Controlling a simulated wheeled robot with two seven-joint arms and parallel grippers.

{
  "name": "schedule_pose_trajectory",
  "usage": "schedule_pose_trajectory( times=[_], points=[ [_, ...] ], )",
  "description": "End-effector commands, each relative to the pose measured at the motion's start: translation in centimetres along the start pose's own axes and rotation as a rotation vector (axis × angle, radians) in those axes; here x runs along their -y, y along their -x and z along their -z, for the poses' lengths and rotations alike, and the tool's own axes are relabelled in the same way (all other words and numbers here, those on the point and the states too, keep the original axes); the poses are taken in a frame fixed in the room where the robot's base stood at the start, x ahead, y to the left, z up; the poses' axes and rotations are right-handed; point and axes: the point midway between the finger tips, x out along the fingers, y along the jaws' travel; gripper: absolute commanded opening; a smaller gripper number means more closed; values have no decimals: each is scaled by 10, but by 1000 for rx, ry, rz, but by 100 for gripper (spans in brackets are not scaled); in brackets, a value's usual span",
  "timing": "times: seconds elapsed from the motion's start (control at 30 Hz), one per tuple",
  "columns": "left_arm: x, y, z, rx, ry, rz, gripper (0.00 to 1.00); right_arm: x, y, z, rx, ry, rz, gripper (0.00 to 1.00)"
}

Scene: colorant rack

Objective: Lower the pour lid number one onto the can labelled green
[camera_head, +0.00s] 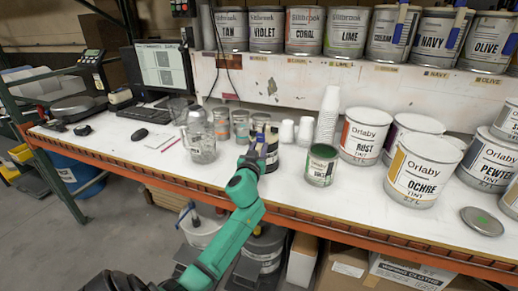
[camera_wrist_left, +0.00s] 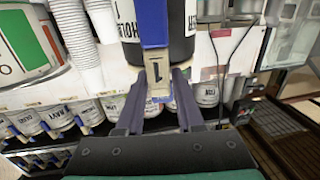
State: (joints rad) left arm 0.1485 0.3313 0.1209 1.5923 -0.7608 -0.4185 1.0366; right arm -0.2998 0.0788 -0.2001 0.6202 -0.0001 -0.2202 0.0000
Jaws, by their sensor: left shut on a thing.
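My left gripper (camera_head: 266,148) reaches over the bench from the front. It is shut on a blue handle (camera_wrist_left: 155,25) with a white tag marked 1 (camera_wrist_left: 154,86), which I take to be pour lid one. The lid's disc is hard to make out. A black can (camera_head: 262,128) with white labels stands right behind the gripper; it fills the top of the left wrist view (camera_wrist_left: 180,48). I cannot tell whether the lid touches it. A small can with a dark green top (camera_head: 321,166) stands to the right, apart from the gripper; its label is too small to read. My right gripper is out of view.
Stacked white cups (camera_head: 328,112) stand behind the green can. Large Orlaby cans, rust (camera_head: 362,136) and ochre (camera_head: 420,172), stand to its right. A glass jar (camera_head: 201,140) and small cans are left of the gripper. A loose lid (camera_head: 481,221) lies far right. Shelf cans line the back.

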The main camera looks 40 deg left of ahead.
Motion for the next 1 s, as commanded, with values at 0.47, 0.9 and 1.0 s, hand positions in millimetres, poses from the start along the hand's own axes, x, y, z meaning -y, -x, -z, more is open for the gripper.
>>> schedule_pose_trajectory(
  times=[0.47, 0.9, 1.0],
  points=[
    [0, 6, 48, -9, -1, 0, 0, -1, 30, 2, 1, -1, 0, 65],
    [0, 9, 85, -2, -3, -1, 0, -1, 61, 5, 0, 0, 0, 65],
    [0, 9, 95, -2, -3, -1, 0, -1, 71, 6, 0, 0, 0, 65]
  ],
)
